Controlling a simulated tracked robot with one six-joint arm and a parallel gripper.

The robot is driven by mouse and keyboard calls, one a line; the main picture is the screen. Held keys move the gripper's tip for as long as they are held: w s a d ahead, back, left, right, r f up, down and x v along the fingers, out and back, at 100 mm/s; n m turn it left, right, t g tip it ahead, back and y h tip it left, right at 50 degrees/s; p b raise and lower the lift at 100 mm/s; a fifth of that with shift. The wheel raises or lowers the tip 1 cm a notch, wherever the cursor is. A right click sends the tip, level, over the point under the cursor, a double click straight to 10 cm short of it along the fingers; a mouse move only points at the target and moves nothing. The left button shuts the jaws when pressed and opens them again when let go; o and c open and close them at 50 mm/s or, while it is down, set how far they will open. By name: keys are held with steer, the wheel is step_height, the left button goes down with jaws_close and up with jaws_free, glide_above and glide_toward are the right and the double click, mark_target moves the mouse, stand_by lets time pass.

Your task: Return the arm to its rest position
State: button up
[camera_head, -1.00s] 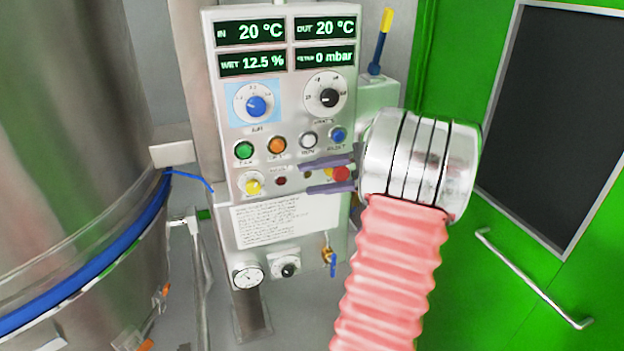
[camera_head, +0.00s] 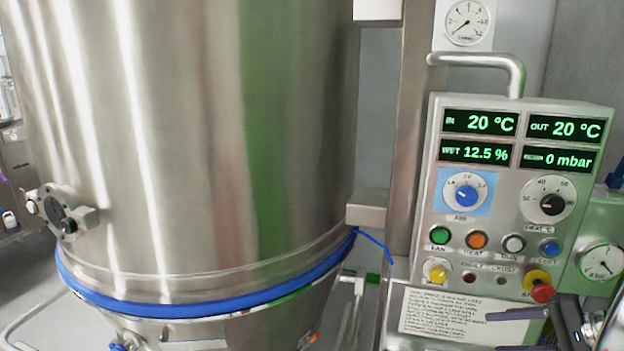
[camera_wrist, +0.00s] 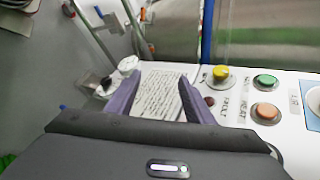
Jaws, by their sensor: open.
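My gripper (camera_head: 515,331) shows at the lower right edge of the head view, with its two purple fingers apart and nothing between them. It is in front of the lower part of the grey control panel (camera_head: 428,208), close to the printed label (camera_head: 437,312) and the red stop button (camera_head: 542,293). In the wrist view my gripper (camera_wrist: 155,98) is open and points toward the label (camera_wrist: 160,90). Most of my arm lies outside the head view.
A large steel vessel (camera_head: 220,140) with a blue band (camera_head: 170,305) fills the left and middle. The panel carries displays, knobs and buttons. A bent handle (camera_head: 480,62) rises above it. A gauge (camera_head: 600,262) stands at the right. Grey floor shows in the wrist view (camera_wrist: 50,60).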

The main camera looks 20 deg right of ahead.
steer(key=a+f+n+g+h, duration=0.3)
steer(key=a+g, duration=0.4)
steer(key=a, duration=1)
steer(key=a+r+n+t+h, duration=0.1)
steer(key=a+r+n, duration=0.1)
steer(key=a, duration=0.5)
steer(key=s+a+r+n+t+h, duration=0.1)
steer(key=a+r+n, duration=0.2)
steer(key=a+n, duration=0.2)
steer(key=s+a+r+n+h, duration=0.1)
steer(key=a+r+n, duration=0.2)
steer(key=a, duration=0.7)
steer(key=shift+a+n+t, duration=0.25)
steer(key=shift+n+t, duration=0.15)
steer(key=shift+n, duration=0.2)
steer(key=shift+c, duration=0.3)
